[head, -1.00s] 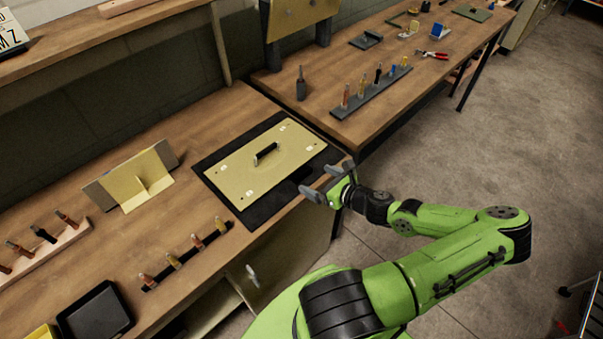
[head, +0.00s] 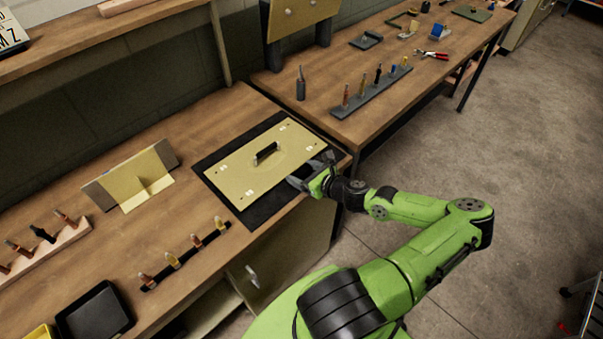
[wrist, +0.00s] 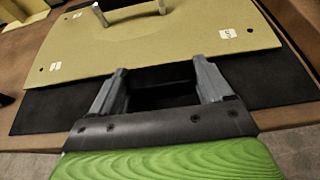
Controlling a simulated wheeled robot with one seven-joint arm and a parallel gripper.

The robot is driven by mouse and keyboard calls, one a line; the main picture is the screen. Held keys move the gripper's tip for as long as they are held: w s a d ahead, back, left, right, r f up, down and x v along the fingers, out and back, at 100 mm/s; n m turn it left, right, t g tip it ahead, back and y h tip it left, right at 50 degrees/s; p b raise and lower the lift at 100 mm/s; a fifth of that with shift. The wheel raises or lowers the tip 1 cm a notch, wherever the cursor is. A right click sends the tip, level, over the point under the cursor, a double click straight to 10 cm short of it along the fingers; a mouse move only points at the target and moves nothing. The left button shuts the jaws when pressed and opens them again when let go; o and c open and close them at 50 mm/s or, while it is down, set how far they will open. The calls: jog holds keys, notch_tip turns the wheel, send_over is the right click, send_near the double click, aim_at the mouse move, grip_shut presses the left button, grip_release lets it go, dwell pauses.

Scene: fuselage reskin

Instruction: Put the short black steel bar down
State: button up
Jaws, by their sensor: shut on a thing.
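My gripper (head: 309,171) is at the front right edge of the black mat (head: 262,217), low beside the yellow-green panel. In the wrist view my gripper (wrist: 163,82) has its two grey fingers set wide, shut on the short black steel bar (wrist: 162,76), a dark block between them. The bar is hard to tell from the black mat behind it, so I cannot tell whether it touches the mat. In the head view the fingers and dark background hide the bar.
The yellow-green panel (head: 235,181) with a dark handle (head: 265,152) lies on the mat. An angled metal piece (head: 137,180) stands left on the workbench. Marker-like tools stand in a rack (head: 187,258) at the front and a grey rack (head: 371,95) on the far bench.

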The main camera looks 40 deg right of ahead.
aim_at(303, 173)
jog(key=c, duration=0.5)
notch_tip(303, 173, up, 10)
jog(key=p, duration=0.2)
jog(key=shift+p, duration=0.3)
jog(key=shift+r, duration=0.1)
jog(key=shift+w+a, duration=0.1)
